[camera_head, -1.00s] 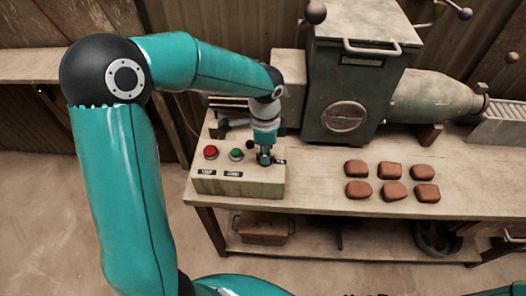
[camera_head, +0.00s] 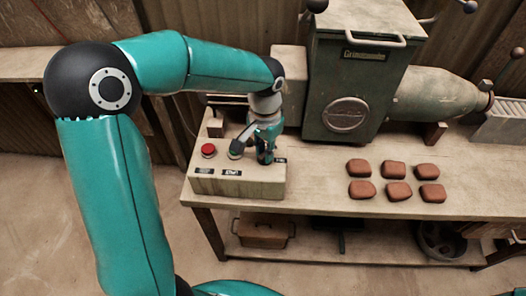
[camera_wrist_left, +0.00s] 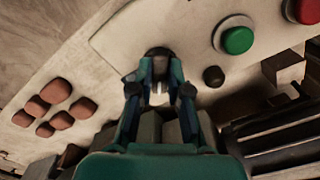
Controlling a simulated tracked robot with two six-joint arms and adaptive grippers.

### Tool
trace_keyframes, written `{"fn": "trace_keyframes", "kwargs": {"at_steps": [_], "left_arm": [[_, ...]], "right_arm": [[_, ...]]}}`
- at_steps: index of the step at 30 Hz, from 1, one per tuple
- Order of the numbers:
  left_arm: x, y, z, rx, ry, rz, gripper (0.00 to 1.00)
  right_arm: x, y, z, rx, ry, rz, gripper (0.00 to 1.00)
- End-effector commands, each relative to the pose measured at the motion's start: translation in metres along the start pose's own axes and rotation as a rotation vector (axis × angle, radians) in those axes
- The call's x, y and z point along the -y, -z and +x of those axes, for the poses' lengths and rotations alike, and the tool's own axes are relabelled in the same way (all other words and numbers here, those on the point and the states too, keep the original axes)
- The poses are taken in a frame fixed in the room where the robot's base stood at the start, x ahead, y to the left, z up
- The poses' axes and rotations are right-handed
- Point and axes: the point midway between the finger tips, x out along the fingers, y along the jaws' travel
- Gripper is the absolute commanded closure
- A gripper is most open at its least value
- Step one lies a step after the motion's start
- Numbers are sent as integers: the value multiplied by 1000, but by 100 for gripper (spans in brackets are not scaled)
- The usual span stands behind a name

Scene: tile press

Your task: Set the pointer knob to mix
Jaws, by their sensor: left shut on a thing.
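The pale control box (camera_head: 240,185) stands on the left end of the bench. My left gripper (camera_head: 265,158) reaches down onto its top, to the right of the green button (camera_head: 236,152). It is shut on the pointer knob, a dark rounded part (camera_wrist_left: 158,53) at the fingertips in the left wrist view. The fingers hide most of the knob, so I cannot tell which way its pointer faces. A small dark label (camera_head: 280,160) lies just right of the gripper; its writing is too small to read. My right gripper is not in view.
The red button (camera_head: 208,150) is left of the green one. A green press machine (camera_head: 350,80) stands behind and to the right. Several reddish-brown clay pieces (camera_head: 392,168) lie in two rows on the bench, with bare wood between them and the box.

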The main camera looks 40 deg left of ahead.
Motion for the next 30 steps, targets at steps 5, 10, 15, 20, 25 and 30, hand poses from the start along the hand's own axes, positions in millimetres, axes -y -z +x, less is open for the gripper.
{"fn": "trace_keyframes", "kwargs": {"at_steps": [5,10,15,20,25,30], "left_arm": [[-1,0,2,1,-2,-168,100],[-1,0,2,-1,-2,-322,100],[0,0,1,0,-1,-453,100],[0,0,1,1,0,-544,100],[0,0,0,0,0,-602,100],[1,0,0,0,1,-627,100]], "right_arm": [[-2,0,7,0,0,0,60],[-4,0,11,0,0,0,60],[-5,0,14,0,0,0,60],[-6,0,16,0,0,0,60],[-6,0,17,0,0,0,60],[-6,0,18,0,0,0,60]]}}
